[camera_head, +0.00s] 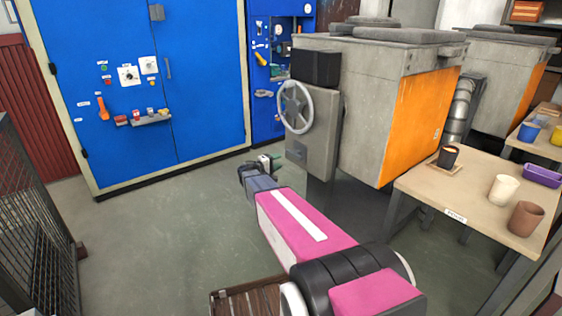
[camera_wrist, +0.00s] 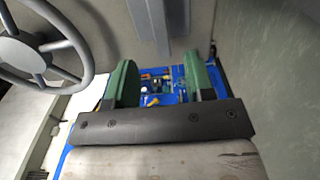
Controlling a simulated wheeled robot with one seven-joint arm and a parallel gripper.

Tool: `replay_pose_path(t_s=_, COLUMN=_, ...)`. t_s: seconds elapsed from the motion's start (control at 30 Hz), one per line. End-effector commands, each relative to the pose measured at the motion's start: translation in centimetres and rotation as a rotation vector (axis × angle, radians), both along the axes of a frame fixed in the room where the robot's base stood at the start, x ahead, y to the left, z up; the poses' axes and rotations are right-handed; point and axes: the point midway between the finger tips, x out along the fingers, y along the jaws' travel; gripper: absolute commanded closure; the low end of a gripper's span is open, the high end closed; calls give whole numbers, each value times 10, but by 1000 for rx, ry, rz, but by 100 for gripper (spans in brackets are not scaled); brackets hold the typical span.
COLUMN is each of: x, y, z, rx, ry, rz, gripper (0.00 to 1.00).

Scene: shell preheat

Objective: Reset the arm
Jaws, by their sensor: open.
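My arm stretches forward over the floor in the head view. My gripper (camera_head: 270,161) is at its far end, in front of the grey furnace and near its handwheel (camera_head: 295,106). In the wrist view my gripper (camera_wrist: 162,85) shows two green fingers standing apart with nothing between them. The handwheel (camera_wrist: 45,45) fills the upper left of the wrist view, beside the fingers and apart from them. A blue surface with small items lies beyond the fingers.
A grey furnace (camera_head: 350,60) with an orange side stands close by. A wooden table (camera_head: 475,190) at right holds a dark cup (camera_head: 448,156), a cream cup (camera_head: 503,190) and a brown cup (camera_head: 526,218). A blue cabinet (camera_head: 130,60) stands behind. A mesh fence (camera_head: 35,220) is at left.

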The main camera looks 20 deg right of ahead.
Motion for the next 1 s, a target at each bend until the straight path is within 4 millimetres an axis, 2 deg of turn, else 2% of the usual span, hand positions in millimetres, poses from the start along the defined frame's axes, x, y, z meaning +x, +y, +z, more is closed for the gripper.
replay_pose_path(t_s=0.33, x=-2, y=0, z=0, rx=7, ry=1, rz=-2, gripper=51)
replay_pose_path(t_s=0.47, x=-20, y=-2, z=-7, rx=70, ry=16, rz=-25, gripper=51)
replay_pose_path(t_s=0.57, x=-46, y=-3, z=-17, rx=172, ry=38, rz=-59, gripper=51)
replay_pose_path(t_s=0.77, x=-113, y=5, z=-46, rx=462, ry=100, rz=-143, gripper=51)
replay_pose_path(t_s=1.0, x=-198, y=42, z=-77, rx=869, ry=176, rz=-225, gripper=51)
